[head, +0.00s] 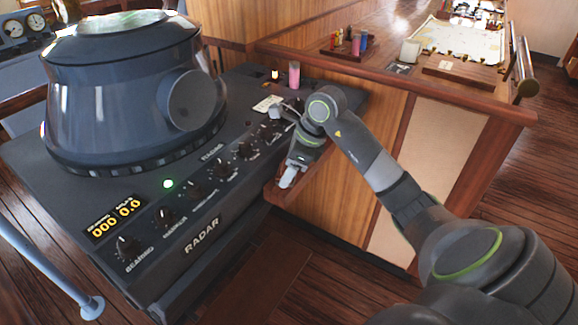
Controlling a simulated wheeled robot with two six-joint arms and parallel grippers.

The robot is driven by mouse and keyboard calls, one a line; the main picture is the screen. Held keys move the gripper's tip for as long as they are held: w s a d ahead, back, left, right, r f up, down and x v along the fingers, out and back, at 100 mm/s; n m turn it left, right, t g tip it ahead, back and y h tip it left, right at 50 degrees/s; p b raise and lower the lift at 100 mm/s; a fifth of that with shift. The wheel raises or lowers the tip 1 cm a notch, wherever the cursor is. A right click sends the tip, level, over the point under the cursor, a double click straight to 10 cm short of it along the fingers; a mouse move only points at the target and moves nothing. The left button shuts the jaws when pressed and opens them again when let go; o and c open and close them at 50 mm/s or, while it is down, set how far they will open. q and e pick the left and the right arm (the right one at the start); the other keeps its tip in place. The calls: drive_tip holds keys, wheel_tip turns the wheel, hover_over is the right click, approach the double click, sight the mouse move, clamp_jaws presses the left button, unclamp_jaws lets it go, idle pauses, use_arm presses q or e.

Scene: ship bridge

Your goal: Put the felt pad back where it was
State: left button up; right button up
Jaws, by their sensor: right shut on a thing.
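My right gripper (289,178) points down at the small wooden ledge (286,197) on the radar console's right side. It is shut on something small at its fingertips. A pale shape shows there, but I cannot tell the held thing from the fingers. I cannot make out a felt pad for certain anywhere in view. My left gripper is not in view.
The radar console (200,245) with knobs and a large dark dome (120,90) fills the left. A pink cylinder (294,75) and a white card (267,104) are on its top. A wooden counter (430,92) with a chart (465,40) stands behind.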

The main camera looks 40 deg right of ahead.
drive_tip(key=shift+f, duration=0.2)
drive_tip(key=shift+f+b, duration=0.1)
drive_tip(key=shift+b, duration=0.2)
drive_tip(key=o, duration=1)
drive_tip(key=shift+c, duration=0.2)
drive_tip(key=shift+r+p, duration=0.35)
drive_tip(key=shift+p, duration=0.05)
drive_tip(key=b+v, duration=0.1)
drive_tip(key=v, duration=1.1)
